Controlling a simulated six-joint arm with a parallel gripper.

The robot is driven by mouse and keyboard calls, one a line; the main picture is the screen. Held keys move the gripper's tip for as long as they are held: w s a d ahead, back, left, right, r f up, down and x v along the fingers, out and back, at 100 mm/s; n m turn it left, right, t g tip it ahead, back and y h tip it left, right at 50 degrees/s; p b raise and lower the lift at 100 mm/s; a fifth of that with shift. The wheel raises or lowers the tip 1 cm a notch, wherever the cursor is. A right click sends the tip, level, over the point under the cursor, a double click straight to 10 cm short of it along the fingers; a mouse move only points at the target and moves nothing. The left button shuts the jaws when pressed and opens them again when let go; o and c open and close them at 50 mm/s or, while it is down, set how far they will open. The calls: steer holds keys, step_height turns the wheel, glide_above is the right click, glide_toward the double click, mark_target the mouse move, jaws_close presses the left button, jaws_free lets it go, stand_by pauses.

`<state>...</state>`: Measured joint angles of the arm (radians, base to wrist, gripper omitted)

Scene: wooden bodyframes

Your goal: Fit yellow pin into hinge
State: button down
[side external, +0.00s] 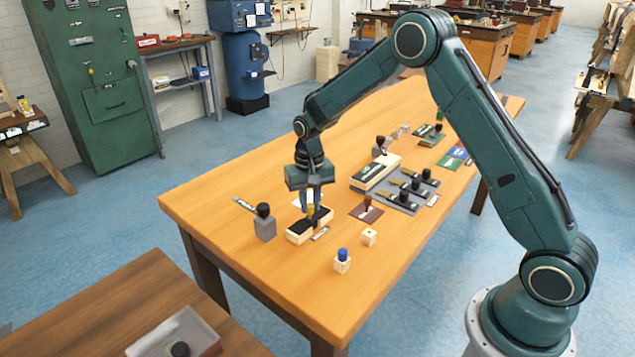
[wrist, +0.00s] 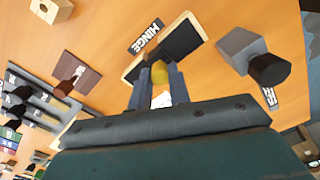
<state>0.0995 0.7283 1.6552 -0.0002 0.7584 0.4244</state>
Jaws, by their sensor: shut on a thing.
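My gripper (side external: 314,203) points down over the hinge and is shut on the yellow pin (side external: 310,209). In the wrist view, the yellow pin (wrist: 160,73) shows between my two fingers (wrist: 158,88). The hinge (side external: 297,237) is a pale wooden block with a black top, near the left part of the table. In the wrist view the hinge (wrist: 186,40) lies just beyond the fingertips, beside a dark HINGE label. The pin's lower end is at the hinge's black top. I cannot tell whether it is inside, touching or just above.
A grey block with a black knob (side external: 264,224) stands close left of the hinge. A blue-topped block (side external: 342,262), a small cream block (side external: 369,238) and a maroon plate (side external: 367,213) are to the right. A grey tray (side external: 396,205) holds several black-knobbed pieces. The table's front left is clear.

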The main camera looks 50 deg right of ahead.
mark_target(310, 205)
steer(key=shift+f, duration=0.9)
steer(key=c, duration=1.2)
jaws_free()
steer(key=shift+c, duration=0.2)
steer(key=shift+r, duration=0.15)
step_height(310, 205, up, 14)
steer(key=shift+f, duration=0.25)
steer(key=shift+r, duration=0.1)
